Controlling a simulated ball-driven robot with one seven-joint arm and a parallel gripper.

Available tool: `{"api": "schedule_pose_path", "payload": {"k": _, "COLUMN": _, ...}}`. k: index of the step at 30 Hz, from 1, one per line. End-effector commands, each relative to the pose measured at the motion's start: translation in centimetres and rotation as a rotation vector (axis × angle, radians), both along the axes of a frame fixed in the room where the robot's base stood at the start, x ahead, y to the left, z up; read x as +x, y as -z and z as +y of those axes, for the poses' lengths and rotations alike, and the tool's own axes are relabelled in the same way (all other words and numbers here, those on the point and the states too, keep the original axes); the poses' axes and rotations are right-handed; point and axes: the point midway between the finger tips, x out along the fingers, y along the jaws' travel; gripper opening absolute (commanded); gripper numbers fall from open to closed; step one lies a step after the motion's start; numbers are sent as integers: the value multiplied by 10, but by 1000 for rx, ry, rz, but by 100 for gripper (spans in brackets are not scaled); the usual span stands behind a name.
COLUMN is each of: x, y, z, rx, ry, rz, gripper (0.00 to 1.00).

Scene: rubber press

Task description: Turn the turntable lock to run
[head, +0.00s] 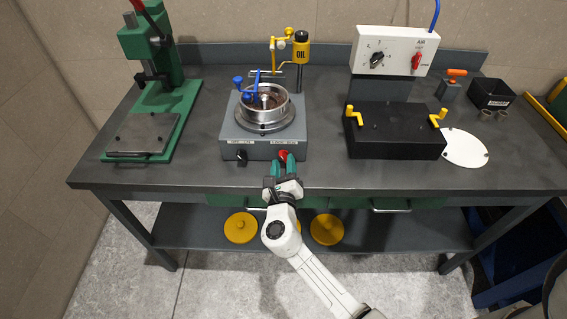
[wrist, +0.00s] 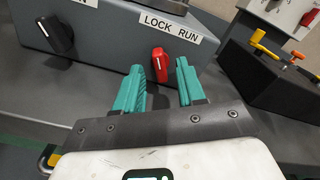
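The turntable lock is a red knob (wrist: 160,64) on the front of the grey machine, under a "LOCK RUN" label (wrist: 170,22). In the wrist view its grip appears nearly upright, with its top tilted slightly left. My gripper (wrist: 160,78) is open, with its two green fingers on either side of and just short of the knob. No contact is clear. In the head view the red knob (head: 283,155) shows just beyond my gripper (head: 283,163). The turntable (head: 263,121) with a metal ring sits on top of the grey machine (head: 240,140).
A black knob (head: 241,155) is left of the lock on the same front face. A green press (head: 157,100) stands at the left. A black block with yellow handles (head: 395,135) stands at the right under a white control box (head: 394,50). The front bench strip is mostly clear.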

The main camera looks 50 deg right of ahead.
Motion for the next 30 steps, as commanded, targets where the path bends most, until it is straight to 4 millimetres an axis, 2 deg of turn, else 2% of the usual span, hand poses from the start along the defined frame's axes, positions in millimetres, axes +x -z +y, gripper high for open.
{"api": "schedule_pose_path", "payload": {"k": 11, "x": 4, "y": 0, "z": -4, "rx": 1, "ry": -1, "rz": 0, "gripper": 39}}
{"api": "schedule_pose_path", "payload": {"k": 23, "x": 4, "y": 0, "z": -4, "rx": 1, "ry": -1, "rz": 0, "gripper": 2}}
{"api": "schedule_pose_path", "payload": {"k": 30, "x": 4, "y": 0, "z": -4, "rx": 1, "ry": -1, "rz": 0, "gripper": 0}}
